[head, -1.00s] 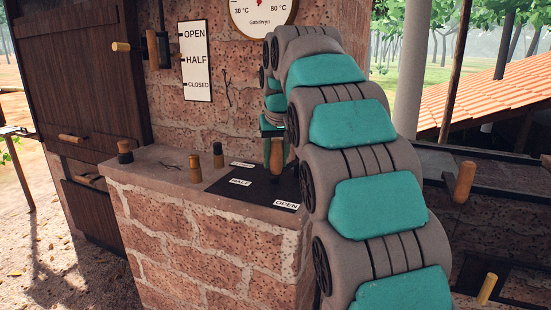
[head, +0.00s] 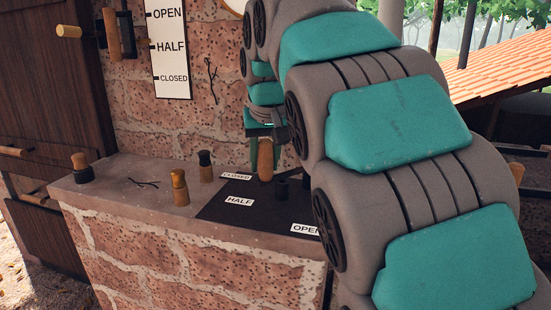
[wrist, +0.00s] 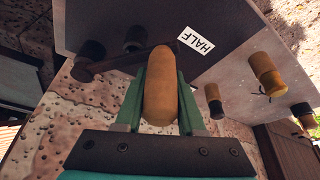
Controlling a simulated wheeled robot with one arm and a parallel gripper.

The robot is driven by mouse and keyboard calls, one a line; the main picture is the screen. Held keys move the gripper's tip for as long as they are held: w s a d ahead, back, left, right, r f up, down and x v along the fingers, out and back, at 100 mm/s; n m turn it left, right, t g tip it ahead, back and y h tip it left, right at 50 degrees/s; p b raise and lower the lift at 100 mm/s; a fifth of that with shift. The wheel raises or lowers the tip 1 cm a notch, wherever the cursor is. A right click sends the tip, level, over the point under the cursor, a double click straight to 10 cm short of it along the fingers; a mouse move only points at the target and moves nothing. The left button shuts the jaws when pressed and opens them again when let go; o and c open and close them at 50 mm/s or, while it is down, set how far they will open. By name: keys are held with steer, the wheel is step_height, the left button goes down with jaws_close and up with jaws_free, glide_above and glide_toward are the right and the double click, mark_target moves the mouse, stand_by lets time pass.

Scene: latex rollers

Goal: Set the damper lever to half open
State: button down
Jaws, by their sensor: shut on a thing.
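The damper lever has an upright wooden handle (head: 265,158) on a dark bar over a black plate (head: 225,214) on the stone ledge. My gripper (wrist: 160,95) is shut on this handle from above, with a green finger on each side. In the head view, the handle's foot is beside the CLOSED label (head: 236,176), a little behind the HALF label (head: 239,202). The OPEN label (head: 305,229) lies nearer the front, partly covered by my arm. In the wrist view, the dark bar (wrist: 120,62) runs left from the handle; HALF (wrist: 196,40) is just right of it.
Wooden pegs (head: 180,187) stand left of the plate. A wall sign (head: 169,47) reads OPEN, HALF, CLOSED, with wooden wall handles (head: 112,32) to its left. Short dark posts (head: 282,188) stand right of the lever. My arm covers the right side.

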steer(key=shift+w+a, duration=0.15)
steer(key=shift+w, duration=0.6)
steer(key=c, duration=0.5)
jaws_free()
steer(key=shift+w, duration=0.1)
steer(key=shift+r, duration=0.1)
steer(key=shift+r, duration=0.25)
steer(key=shift+v, duration=3.65)
steer(key=shift+f, duration=0.1)
